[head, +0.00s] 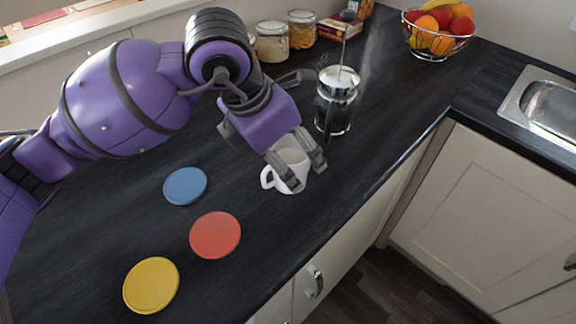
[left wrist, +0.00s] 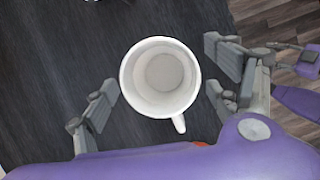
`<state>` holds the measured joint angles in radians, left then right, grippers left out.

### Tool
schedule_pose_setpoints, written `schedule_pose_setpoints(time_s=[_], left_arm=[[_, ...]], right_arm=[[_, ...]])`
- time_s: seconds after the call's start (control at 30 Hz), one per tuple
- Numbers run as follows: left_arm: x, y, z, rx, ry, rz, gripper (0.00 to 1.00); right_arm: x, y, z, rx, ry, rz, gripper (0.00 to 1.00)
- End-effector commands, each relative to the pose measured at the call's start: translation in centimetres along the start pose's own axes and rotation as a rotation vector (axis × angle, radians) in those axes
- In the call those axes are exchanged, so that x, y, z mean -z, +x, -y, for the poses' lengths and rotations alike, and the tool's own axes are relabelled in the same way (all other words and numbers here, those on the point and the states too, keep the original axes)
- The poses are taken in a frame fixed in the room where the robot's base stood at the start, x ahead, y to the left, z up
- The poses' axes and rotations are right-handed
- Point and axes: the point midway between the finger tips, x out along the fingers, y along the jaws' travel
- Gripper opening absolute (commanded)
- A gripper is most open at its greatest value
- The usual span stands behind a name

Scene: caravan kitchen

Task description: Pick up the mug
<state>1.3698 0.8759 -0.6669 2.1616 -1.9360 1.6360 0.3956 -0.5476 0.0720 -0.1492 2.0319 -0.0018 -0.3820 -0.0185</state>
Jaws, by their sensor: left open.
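The white mug (head: 288,165) stands upright on the dark worktop, its handle pointing left in the head view. In the left wrist view I look down into the mug (left wrist: 160,78), which seems empty, with its handle at the lower right. My left gripper (head: 300,174) is open around the mug, its fingers on opposite sides. In the left wrist view, dark gaps show between the mug and the fingers of the left gripper (left wrist: 160,95). In the head view the fingers hide part of the mug's side. My right gripper cannot be made out.
A glass cafetiere (head: 337,100) stands just behind the mug. Blue (head: 185,186), red (head: 215,235) and yellow (head: 151,285) discs lie on the worktop at left. Jars (head: 272,42), a fruit bowl (head: 438,45) and a sink (head: 545,105) are farther back. The worktop's front edge is near.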

Motion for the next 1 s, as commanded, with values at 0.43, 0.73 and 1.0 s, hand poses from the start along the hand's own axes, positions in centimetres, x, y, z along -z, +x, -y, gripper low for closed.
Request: schedule_pose_setpoints(time_s=[0.43, 0.73, 1.0], left_arm=[[-0.02, 0.19, -0.02, -0.001, 0.0, 0.001, 0.55], [-0.06, 0.14, -0.03, -0.001, 0.0, 0.002, 0.24], [-0.22, -0.2, -0.05, -0.002, 0.0, 0.002, 0.24]], right_arm=[[0.42, 0.16, 0.08, 0.002, -0.001, -0.008, 0.4], [0.43, 0.15, 0.07, 0.002, -0.001, -0.008, 0.4], [0.44, 0.14, 0.06, 0.002, -0.001, -0.008, 0.4]])
